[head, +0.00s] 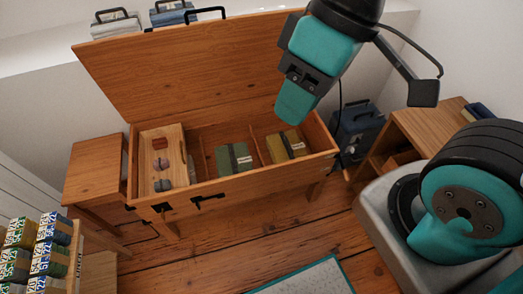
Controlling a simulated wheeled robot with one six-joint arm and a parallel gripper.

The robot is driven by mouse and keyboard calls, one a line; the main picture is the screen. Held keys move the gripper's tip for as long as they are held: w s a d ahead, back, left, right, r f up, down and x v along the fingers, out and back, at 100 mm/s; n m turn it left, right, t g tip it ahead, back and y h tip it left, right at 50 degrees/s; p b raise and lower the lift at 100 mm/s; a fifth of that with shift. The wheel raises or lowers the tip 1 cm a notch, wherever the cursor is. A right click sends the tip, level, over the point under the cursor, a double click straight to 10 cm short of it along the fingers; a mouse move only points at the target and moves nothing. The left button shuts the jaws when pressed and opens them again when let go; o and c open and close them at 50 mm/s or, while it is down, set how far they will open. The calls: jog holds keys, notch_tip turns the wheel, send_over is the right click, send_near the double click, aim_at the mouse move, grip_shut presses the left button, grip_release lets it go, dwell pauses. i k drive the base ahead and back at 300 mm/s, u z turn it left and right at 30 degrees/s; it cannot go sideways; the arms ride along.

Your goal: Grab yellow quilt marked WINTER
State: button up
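A folded yellow quilt (275,149) lies in the right compartment of the open wooden chest (250,186). It has a dark strap and a small pale label, whose writing is too small to read. A folded green quilt (223,162) with a dark strap and pale label lies to its left, past a thin divider. My gripper (296,104) hangs in the air at the upper right, in front of the raised lid and apart from the quilts. Its fingers are seen at an angle that hides whether they are open. Nothing held shows.
The chest's lid (180,65) stands open at the back. A wooden tray (147,144) with small items sits at its left end. Side tables (95,165) flank the chest, with a dark case (358,128) at right. Labelled bundles (52,232) stand lower left. Front floor is mostly clear.

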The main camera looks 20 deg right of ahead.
aim_at(282, 146)
jog(key=u, duration=0.05)
jog(key=i, duration=0.9)
jog(key=z, duration=0.3)
